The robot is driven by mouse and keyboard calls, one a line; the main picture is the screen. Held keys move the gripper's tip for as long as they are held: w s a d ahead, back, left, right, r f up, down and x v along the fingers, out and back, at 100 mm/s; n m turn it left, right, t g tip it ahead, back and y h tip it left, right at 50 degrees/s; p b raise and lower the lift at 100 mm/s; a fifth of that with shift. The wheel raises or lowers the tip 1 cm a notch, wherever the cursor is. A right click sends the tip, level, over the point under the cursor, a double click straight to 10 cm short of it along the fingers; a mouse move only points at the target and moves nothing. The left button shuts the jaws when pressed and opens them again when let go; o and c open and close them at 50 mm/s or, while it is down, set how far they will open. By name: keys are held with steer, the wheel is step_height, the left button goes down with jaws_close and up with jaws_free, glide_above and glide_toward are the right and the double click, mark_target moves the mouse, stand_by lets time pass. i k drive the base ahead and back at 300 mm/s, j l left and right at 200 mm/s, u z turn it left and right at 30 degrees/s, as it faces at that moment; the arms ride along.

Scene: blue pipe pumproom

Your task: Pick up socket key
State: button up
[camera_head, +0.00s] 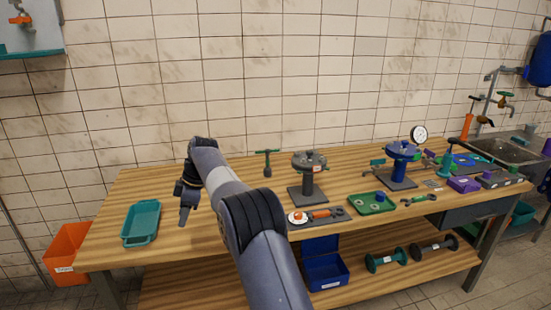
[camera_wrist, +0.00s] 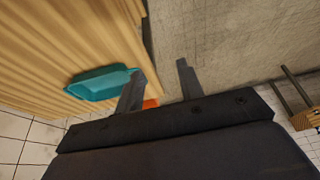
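A T-shaped tool with a green crossbar and a dark shaft, which looks like the socket key (camera_head: 267,162), is at the back of the wooden table in the head view, left of a grey valve stand. My gripper (camera_head: 186,215) is over the left part of the table, to the left of this tool and apart from it. In the wrist view my gripper (camera_wrist: 160,70) has its two fingers spread with nothing between them. The T-shaped tool does not show in the wrist view.
A teal tray (camera_head: 141,222) lies on the table's left end, near my gripper. The grey valve stand (camera_head: 308,178) and a blue valve stand (camera_head: 400,165) rise from the tabletop. A green tray (camera_head: 371,209) lies between them. An orange bin (camera_head: 67,250) is at the left.

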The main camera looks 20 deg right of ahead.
mark_target(267, 170)
steer(key=i+l+z, duration=0.15)
steer(key=i+l, duration=0.6)
steer(key=i+l+z, duration=0.2)
steer(key=i+l, duration=0.5)
